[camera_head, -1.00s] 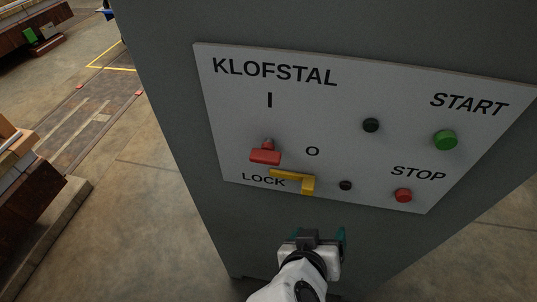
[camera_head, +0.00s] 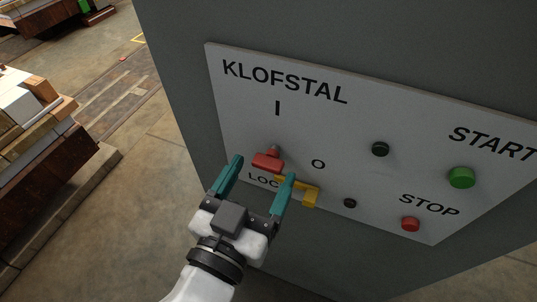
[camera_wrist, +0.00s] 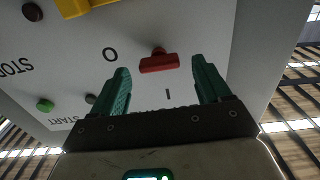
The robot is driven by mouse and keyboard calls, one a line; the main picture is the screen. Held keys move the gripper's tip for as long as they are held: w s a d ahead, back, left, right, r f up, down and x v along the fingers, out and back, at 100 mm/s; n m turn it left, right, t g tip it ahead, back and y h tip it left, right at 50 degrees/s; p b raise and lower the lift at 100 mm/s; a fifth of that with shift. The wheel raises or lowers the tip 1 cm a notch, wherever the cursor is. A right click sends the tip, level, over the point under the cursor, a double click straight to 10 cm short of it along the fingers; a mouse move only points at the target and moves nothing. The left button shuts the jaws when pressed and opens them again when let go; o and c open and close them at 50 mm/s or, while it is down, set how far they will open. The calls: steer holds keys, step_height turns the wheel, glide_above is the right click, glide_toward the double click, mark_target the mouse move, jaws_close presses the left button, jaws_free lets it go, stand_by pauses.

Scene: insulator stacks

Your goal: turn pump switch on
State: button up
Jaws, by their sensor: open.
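The red switch handle (camera_head: 267,161) sits on the white KLOFSTAL panel (camera_head: 350,120), below the "I" mark and left of the "O" mark. It also shows in the wrist view (camera_wrist: 159,63), beyond and between my fingers. My gripper (camera_head: 256,172) is open and empty, its two teal fingers spread just in front of the lower left of the panel. The fingertips (camera_wrist: 162,72) appear either side of the handle in the wrist view; I cannot tell the remaining depth, and no contact shows. The yellow lock piece (camera_head: 309,196) lies right of the handle, partly hidden behind my right finger.
A green START button (camera_head: 461,177), a red STOP button (camera_head: 410,224) and black knobs (camera_head: 380,149) are on the panel's right. The grey cabinet (camera_head: 300,25) carries the panel. Stacked timber (camera_head: 45,135) stands at left; floor between is clear.

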mark_target(265, 168)
steer(key=shift+x, duration=1.7)
steer(key=shift+c, duration=0.4)
steer(key=c, duration=1)
steer(key=shift+o, duration=0.2)
